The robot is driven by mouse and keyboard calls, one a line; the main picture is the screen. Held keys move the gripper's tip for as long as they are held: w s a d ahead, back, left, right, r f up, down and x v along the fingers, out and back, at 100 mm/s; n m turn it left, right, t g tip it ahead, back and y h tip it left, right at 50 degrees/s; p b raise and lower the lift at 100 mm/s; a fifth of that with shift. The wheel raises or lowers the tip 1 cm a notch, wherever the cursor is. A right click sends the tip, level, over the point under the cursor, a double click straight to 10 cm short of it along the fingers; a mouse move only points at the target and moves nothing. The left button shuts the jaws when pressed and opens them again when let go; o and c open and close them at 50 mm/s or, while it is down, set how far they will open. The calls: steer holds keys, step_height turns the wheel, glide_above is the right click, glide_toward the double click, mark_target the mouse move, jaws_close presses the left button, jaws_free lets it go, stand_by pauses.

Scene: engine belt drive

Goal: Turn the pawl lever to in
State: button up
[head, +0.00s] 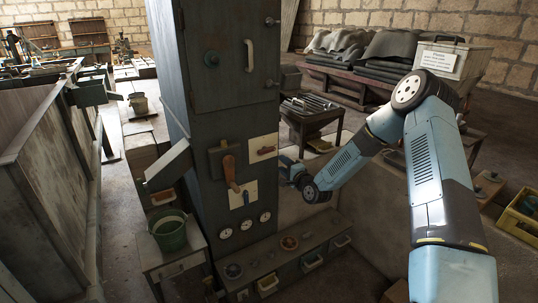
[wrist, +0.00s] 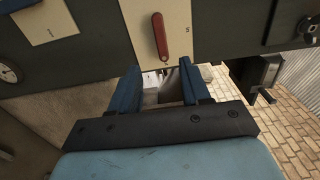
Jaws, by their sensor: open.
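A short red lever (head: 265,150) is mounted on a cream plate on the right part of the dark cabinet front. A red lever on a cream plate, seemingly the same one, shows at the top middle of the wrist view (wrist: 159,36). The plate's markings are too small to read, so I cannot confirm that it is the pawl lever. My gripper (wrist: 161,82) is open, its two blue fingers apart with nothing between them. The lever appears just beyond the fingertips, untouched. In the head view my gripper (head: 288,167) is beside the cabinet's right edge, partly hard to make out.
A larger brown-handled lever (head: 230,172) sits left of the red one. Below are another cream plate (head: 243,194) and several round gauges (head: 245,222). A drawer ledge (head: 285,250) juts out below. A green bucket (head: 169,230) stands at left. A dark bracket (wrist: 262,76) protrudes at right in the wrist view.

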mark_target(267, 152)
steer(key=x, duration=1.2)
steer(key=shift+s, duration=0.1)
steer(key=shift+c, duration=0.3)
jaws_close()
